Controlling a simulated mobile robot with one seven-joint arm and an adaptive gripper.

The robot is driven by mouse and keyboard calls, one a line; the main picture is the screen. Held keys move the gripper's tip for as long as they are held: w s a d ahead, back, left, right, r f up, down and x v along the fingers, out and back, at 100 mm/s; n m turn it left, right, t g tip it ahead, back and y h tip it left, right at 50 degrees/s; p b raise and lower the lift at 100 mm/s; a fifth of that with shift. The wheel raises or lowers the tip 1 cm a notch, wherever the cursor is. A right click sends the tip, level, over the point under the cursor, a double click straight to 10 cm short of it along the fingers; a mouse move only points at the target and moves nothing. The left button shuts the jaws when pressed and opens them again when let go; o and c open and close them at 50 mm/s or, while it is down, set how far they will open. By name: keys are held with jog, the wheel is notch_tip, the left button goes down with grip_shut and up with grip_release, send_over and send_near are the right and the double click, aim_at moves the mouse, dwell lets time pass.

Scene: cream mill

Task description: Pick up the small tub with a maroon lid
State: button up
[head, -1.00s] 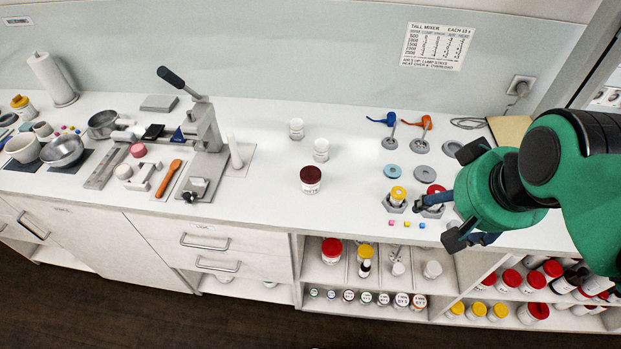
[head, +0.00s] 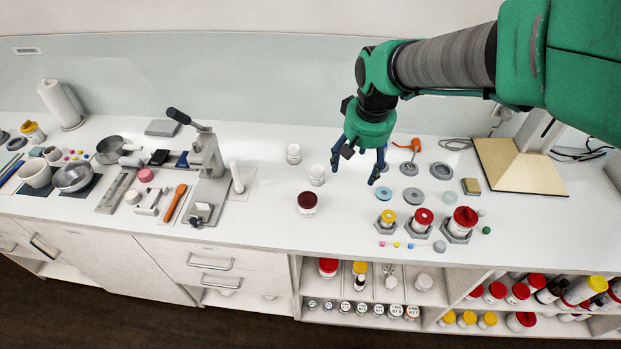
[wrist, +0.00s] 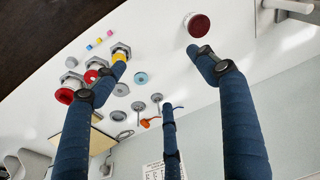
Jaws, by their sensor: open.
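The small tub with a maroon lid (head: 307,203) stands upright on the white counter, in the middle of the head view. It also shows at the top of the wrist view (wrist: 198,25), beyond the tip of the right-hand finger. My gripper (head: 358,172) is open and empty, above the counter and to the right of the tub, apart from it. In the wrist view its three blue fingers are spread wide (wrist: 165,75) with nothing between them. The tub's label side is mostly hidden in both views.
Yellow- and red-lidded jars sit in grey holders (head: 459,238) at right. A grey press (head: 207,165) stands to the left. The counter around the maroon-lidded tub is clear.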

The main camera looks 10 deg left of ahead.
jog(key=w+a+f+n+g+p, duration=0.1)
jog(key=w+a+f+p, duration=0.2)
jog(key=w+a+f, duration=0.3)
jog(key=g+p, duration=0.1)
jog(key=p, duration=0.2)
send_over(308, 198)
notch_tip(308, 198, down, 5)
jog(key=shift+a+f+n+h, duration=0.15)
jog(key=shift+a+n+h, duration=0.15)
jog(key=shift+f, duration=4.3)
jog(key=shift+d+f, duration=0.15)
jog(key=shift+f, duration=1.15)
jog(key=shift+d+f, duration=0.1)
jog(key=shift+f, duration=1.2)
jog(key=shift+c, duration=0.2)
